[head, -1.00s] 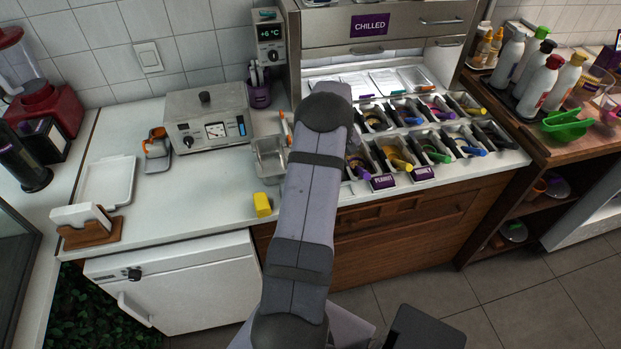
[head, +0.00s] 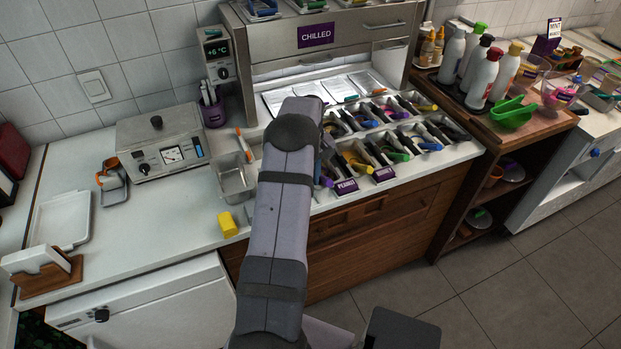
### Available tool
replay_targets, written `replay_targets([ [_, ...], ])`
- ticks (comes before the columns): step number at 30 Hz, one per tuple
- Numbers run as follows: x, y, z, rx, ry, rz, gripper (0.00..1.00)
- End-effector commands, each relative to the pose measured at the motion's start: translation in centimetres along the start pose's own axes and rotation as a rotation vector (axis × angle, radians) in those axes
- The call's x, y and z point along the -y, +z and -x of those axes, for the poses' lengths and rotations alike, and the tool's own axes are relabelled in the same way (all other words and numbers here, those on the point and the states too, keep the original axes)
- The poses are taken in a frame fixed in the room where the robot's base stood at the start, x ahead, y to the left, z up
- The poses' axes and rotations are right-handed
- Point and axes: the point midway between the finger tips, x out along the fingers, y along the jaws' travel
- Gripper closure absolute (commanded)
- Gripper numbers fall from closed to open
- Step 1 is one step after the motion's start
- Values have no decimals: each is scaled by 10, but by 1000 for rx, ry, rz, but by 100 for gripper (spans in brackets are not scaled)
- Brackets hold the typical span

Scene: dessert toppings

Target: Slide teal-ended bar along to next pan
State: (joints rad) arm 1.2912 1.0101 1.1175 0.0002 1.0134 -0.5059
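Several topping pans stand in two rows in the counter well, with coloured handles lying in them; a front pan with a yellow handle (head: 357,162) is right of my arm. A small teal piece (head: 350,99) shows at the back edge of the pan rows; I cannot tell whether it is the end of the bar. No full bar can be made out. My arm reaches over the left end of the rows and hides some pans. A dark part of my wrist shows beside the arm, over the front left pans; the fingers cannot be made out.
An empty steel pan (head: 236,179) and a yellow block (head: 228,224) lie left of my arm. A purple cup of utensils (head: 214,114) stands behind. The chilled cabinet (head: 330,38) rises behind the pans. Bottles (head: 482,75) stand at the right. The white counter at left has free room.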

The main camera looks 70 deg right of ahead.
Motion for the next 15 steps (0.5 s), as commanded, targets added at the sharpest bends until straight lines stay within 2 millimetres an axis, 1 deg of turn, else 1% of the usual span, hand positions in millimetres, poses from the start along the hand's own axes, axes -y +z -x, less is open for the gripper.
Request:
replay_targets([
  [5, -1, -1, 13, -4, 2, 0, 82],
  [15, -1, -1, 58, -5, 3, 0, 82],
])
